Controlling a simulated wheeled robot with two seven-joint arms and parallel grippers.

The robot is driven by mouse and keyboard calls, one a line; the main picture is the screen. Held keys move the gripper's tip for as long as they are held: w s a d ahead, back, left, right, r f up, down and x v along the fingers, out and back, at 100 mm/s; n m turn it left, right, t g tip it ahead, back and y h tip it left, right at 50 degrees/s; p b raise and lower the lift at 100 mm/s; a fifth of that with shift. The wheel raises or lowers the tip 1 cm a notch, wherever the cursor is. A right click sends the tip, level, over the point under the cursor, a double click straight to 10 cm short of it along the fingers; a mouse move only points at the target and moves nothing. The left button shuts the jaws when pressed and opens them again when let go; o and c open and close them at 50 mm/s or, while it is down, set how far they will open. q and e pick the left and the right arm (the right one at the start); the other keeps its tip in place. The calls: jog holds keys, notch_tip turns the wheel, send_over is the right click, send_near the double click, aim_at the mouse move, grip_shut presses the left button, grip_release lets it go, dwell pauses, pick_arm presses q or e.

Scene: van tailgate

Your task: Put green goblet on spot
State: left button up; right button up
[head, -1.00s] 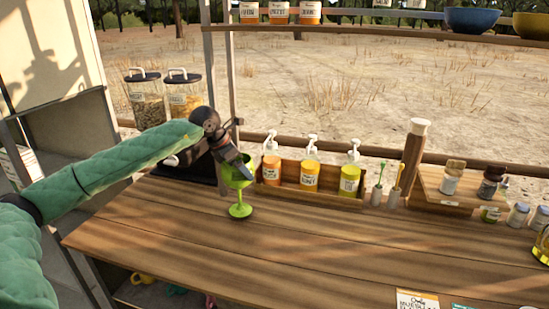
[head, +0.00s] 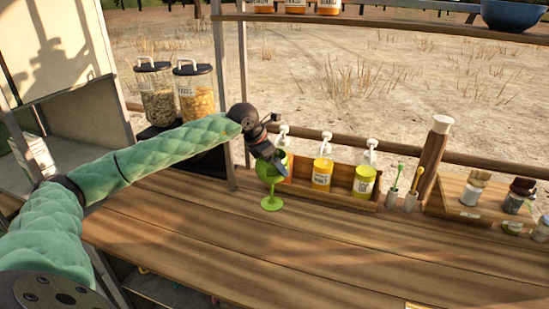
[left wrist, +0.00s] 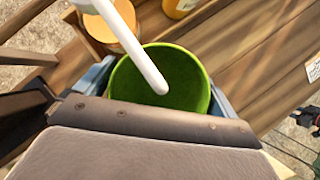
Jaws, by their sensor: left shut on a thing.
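The green goblet (head: 271,202) is upright at the back of the wooden counter, in front of the left end of the pump bottle box. My left gripper (head: 272,162) is shut on its bowl from above and behind. I cannot tell whether its foot touches the counter. In the left wrist view the goblet's open green bowl (left wrist: 192,85) lies just beyond the gripper, with a white pump nozzle crossing over it. No marked spot can be made out. My right gripper is not in view.
A wooden box (head: 340,190) of pump bottles stands close beside the goblet. A post (head: 227,100) and two lidded jars (head: 195,95) are to the left. A shelf (head: 400,27) runs above. The counter's middle (head: 330,245) is clear.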

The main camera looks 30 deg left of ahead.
pick_arm(q)
jog(key=shift+s+a+r, duration=0.1)
jog(key=shift+s+a, duration=0.1)
jog(key=shift+d, duration=0.15)
jog(key=shift+w+d, duration=0.15)
jog(key=shift+d, duration=0.1)
jog(key=o, duration=0.9)
jog(key=shift+w, duration=0.15)
jog(key=shift+o, duration=0.2)
jog(key=shift+s+a, duration=0.2)
jog(key=shift+d, duration=0.1)
jog(key=shift+r, duration=0.25)
jog(key=b+v, duration=0.2)
jog(key=v, duration=0.8)
jog(key=shift+b, duration=0.35)
jog(key=shift+v, duration=0.75)
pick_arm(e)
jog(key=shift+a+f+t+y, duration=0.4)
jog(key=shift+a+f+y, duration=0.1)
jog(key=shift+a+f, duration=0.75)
pick_arm(q)
jog(key=shift+s, duration=0.1)
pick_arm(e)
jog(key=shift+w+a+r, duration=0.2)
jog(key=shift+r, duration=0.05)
